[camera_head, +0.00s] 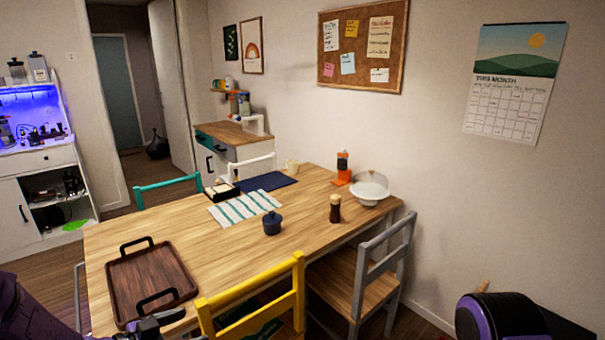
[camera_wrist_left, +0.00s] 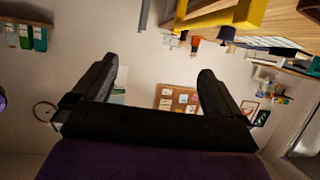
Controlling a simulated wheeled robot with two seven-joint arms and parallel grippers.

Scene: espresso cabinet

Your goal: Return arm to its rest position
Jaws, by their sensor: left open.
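My left arm (camera_head: 28,318) comes in low at the left edge of the head view. Its gripper (camera_head: 160,322) is partly cut off by the bottom edge, in front of the near end of the wooden tray (camera_head: 185,272). In the left wrist view the left gripper (camera_wrist_left: 158,68) has its two dark fingers wide apart. That view is turned upside down. My right gripper is not in view.
The wooden table (camera_head: 300,208) bears a dark blue pot (camera_head: 272,224), a striped cloth (camera_head: 244,207) and a domed stand (camera_head: 369,190). A yellow chair (camera_head: 250,290) and a grey chair (camera_head: 365,275) stand at its near side. The espresso cabinet (camera_head: 22,205) is far left.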

